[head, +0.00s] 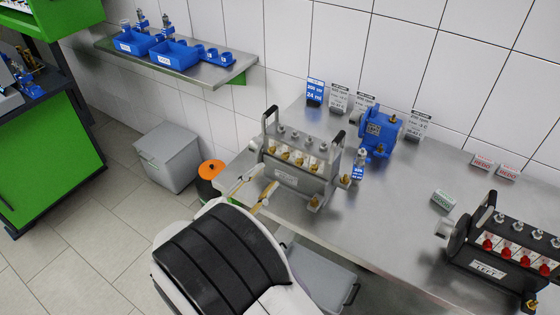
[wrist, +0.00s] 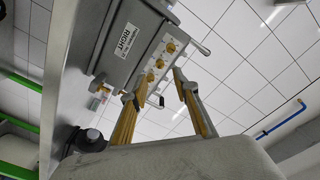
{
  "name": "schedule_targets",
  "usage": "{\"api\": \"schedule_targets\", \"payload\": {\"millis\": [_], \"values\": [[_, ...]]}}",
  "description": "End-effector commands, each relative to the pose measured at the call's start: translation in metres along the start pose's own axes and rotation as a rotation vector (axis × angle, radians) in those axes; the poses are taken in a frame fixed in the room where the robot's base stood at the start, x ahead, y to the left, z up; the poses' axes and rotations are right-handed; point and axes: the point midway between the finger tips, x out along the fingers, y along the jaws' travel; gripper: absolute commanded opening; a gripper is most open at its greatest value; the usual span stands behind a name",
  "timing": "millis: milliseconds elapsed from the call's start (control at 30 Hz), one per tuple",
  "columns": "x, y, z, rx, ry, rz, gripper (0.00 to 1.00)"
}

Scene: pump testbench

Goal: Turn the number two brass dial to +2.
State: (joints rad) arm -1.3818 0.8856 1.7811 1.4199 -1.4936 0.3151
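The grey pump (head: 290,175) stands on the steel bench in the middle of the head view. The wrist view shows it tilted, with a plate reading RIGHT (wrist: 124,38). A row of brass dials (head: 285,156) runs along its face, and the wrist view shows several of them (wrist: 160,63). Their numbers and settings are too small to read, so I cannot tell which is number two. My gripper (head: 267,177) is open and empty at the pump's left front. In the wrist view its fingertips (wrist: 153,85) are spread, with one dial appearing between them; contact is not visible.
A second pump (head: 490,255) with red dials, marked LEFT, stands at the right. A blue pump (head: 378,132) and a small blue-labelled bottle (head: 358,165) stand behind the grey pump. Bench space between the pumps is mostly clear.

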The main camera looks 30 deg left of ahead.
Motion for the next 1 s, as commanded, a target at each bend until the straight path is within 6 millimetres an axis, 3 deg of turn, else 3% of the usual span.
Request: {"api": "schedule_targets", "payload": {"millis": [267, 800, 1000], "values": [[0.014, 0.0, 0.0, 0.001, 0.002, 0.002, 0.3], [0.071, 0.001, 0.0, 0.001, 0.001, 0.002, 0.3], [0.077, 0.0, 0.0, 0.001, 0.0, 0.0, 0.3]]}}
